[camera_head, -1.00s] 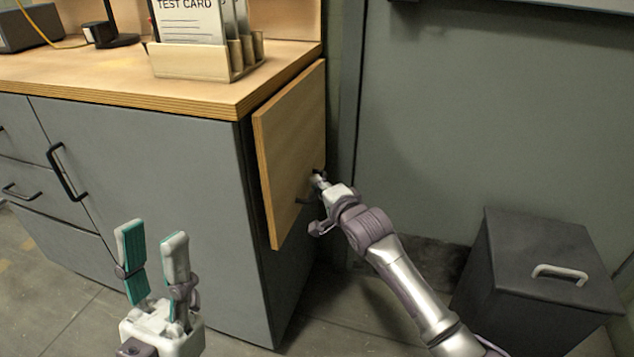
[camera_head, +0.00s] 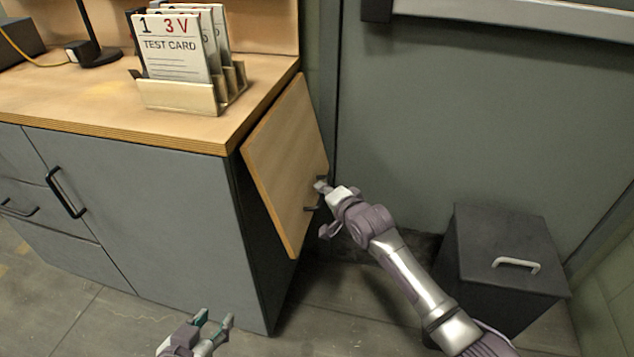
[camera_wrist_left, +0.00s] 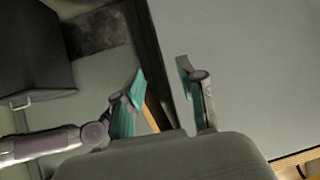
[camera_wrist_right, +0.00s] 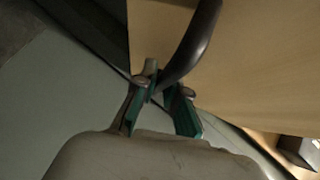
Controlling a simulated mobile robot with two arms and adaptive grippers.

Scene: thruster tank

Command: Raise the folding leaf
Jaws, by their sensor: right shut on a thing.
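The folding leaf (camera_head: 286,165) is a light wooden panel at the right end of the workbench (camera_head: 150,122). It hangs from the bench top's edge, and its lower edge is swung outward from the cabinet side. A dark handle (camera_head: 318,192) is on its outer face. My right gripper (camera_head: 322,188) is at this handle. In the right wrist view the dark bar (camera_wrist_right: 195,45) runs between the fingers of my right gripper (camera_wrist_right: 162,92), which are shut on it. My left gripper (camera_head: 215,320) is low in front of the cabinet, with its fingers apart and empty; it also shows in the left wrist view (camera_wrist_left: 160,95).
A rack (camera_head: 180,97) of test cards stands on the bench top near the leaf. A dark bin (camera_head: 500,255) with a pale handle stands on the floor at the right. A grey door (camera_head: 480,110) is behind. Floor between cabinet and bin is partly clear.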

